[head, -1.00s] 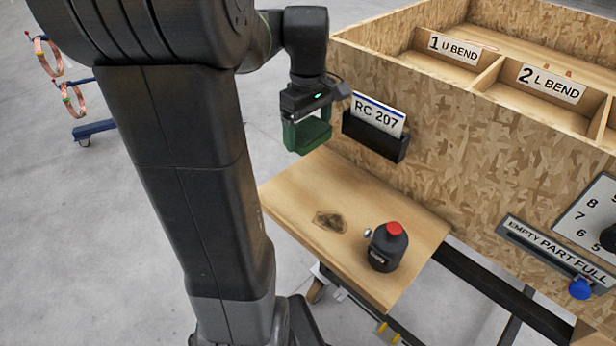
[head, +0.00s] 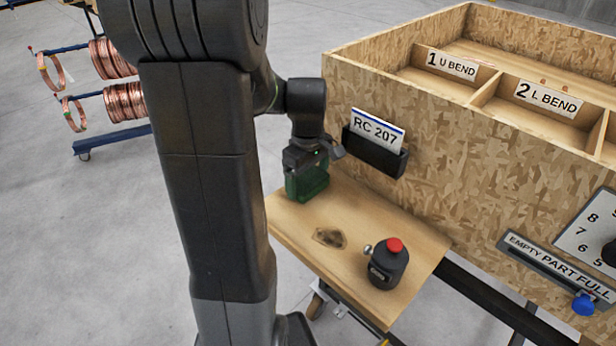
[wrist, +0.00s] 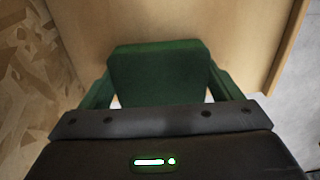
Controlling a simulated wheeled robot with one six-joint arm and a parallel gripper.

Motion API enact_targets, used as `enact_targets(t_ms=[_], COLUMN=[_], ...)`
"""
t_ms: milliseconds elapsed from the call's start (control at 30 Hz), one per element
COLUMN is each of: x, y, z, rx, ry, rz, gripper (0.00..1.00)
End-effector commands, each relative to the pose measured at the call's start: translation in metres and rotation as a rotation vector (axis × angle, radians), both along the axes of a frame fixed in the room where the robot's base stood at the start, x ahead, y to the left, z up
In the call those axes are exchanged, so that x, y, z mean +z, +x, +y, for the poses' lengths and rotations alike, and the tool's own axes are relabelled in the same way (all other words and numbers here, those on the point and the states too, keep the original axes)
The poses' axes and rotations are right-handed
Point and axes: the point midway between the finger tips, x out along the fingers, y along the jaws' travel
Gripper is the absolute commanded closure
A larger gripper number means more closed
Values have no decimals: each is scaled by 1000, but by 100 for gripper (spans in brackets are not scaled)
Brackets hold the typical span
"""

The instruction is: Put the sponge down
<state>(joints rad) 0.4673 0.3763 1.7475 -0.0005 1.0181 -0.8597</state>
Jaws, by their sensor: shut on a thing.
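A dark green sponge (wrist: 158,76) sits between the green fingers of my gripper (wrist: 160,92) in the wrist view. In the head view my gripper (head: 307,184) is shut on it, pointing down at the far left end of the wooden shelf (head: 380,225). The sponge is low, at or just above the shelf surface; I cannot tell whether it touches. In the head view, sponge and fingers are hard to tell apart.
The crate wall (head: 450,165) with a black card holder (head: 374,153) rises close behind. The shelf between gripper and stain is clear.

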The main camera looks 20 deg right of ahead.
Motion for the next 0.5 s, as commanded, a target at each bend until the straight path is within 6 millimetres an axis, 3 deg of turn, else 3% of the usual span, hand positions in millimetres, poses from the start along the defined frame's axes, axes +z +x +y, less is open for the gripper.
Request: enact_targets(t_ms=[67,100,167,500], x=[-4,-3,-3,5], y=[0,0,0,1], z=[0,0,0,0], rx=[0,0,0,0], ry=[0,0,0,-1], rz=[0,0,0,-3], gripper=[39,11,0,0])
